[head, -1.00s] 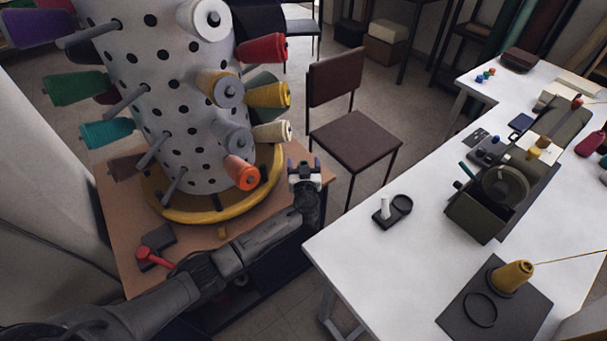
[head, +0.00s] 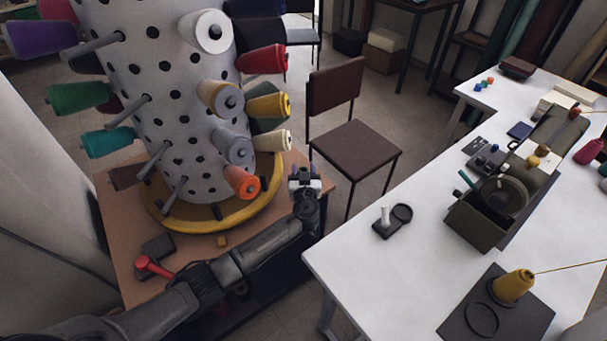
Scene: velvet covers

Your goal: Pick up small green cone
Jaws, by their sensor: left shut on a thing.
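My left gripper (head: 305,181) is beside the right edge of the wooden stand, to the right of the spotted drum (head: 180,110). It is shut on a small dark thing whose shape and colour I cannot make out. A green cone (head: 80,97) and a teal cone (head: 107,143) sit on pegs at the drum's left side, well apart from the gripper. A dark green cone (head: 267,123) shows partly behind a yellow one on the drum's right side. I cannot tell which one is the small green cone. My right gripper is out of view.
The white table (head: 350,265) on the right holds a black holder, a dark green box and a yellow cone (head: 513,285).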

